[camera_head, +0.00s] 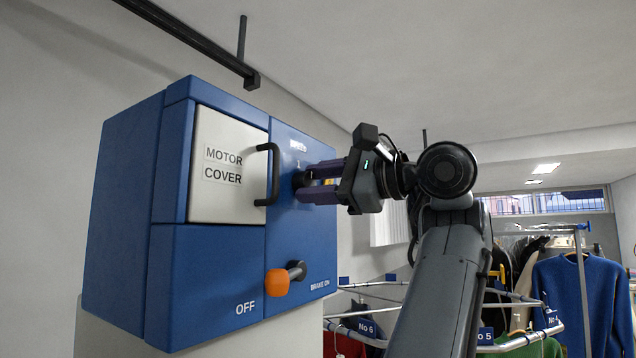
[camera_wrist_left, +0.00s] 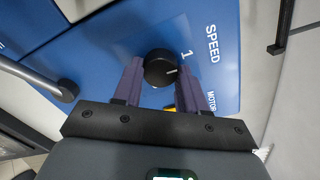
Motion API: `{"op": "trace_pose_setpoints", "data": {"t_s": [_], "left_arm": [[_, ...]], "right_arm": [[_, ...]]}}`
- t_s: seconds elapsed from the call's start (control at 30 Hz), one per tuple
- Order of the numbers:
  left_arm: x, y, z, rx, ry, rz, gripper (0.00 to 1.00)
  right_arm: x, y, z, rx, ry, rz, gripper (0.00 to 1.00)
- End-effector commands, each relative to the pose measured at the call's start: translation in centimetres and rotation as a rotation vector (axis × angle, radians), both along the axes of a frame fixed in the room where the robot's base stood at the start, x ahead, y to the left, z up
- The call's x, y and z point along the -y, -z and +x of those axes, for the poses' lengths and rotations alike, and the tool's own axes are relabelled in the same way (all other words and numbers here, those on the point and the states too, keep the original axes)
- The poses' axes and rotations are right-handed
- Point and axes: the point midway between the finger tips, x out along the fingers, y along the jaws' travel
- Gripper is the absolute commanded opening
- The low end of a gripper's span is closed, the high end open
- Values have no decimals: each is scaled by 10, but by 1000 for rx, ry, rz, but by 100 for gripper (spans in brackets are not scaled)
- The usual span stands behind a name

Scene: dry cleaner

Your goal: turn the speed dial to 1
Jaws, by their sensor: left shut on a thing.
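The speed dial (camera_wrist_left: 158,66) is a round black knob on the blue panel. Its white mark points right in the wrist view, a little off the line towards the printed "1" under "SPEED". My left gripper (camera_wrist_left: 160,73) is shut on the dial, with one purple finger on each side. In the head view my left gripper (camera_head: 303,184) reaches the panel from the right, and its fingers hide most of the dial (camera_head: 298,181). My right gripper is not in view.
The blue machine box (camera_head: 125,215) has a white motor cover (camera_head: 225,165) with a black handle (camera_head: 275,175) close left of the dial. An orange-knobbed brake lever (camera_head: 278,283) sits below. A clothes rail (camera_head: 500,345) stands at lower right.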

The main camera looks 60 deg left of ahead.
Motion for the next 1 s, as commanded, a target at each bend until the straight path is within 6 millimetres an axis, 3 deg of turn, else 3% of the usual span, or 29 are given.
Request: {"op": "trace_pose_setpoints", "data": {"t_s": [0.63, 0.67, 0.8, 1.0], "left_arm": [[1, -2, -1, 52, -1, 34, 11], [1, -2, -1, 52, -1, 34, 44], [1, -1, -1, 50, -1, 33, 66], [1, -1, 0, 48, 0, 31, 67]], "right_arm": [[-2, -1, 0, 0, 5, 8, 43], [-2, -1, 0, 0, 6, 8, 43], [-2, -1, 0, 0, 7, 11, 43], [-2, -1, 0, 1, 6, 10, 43]]}}
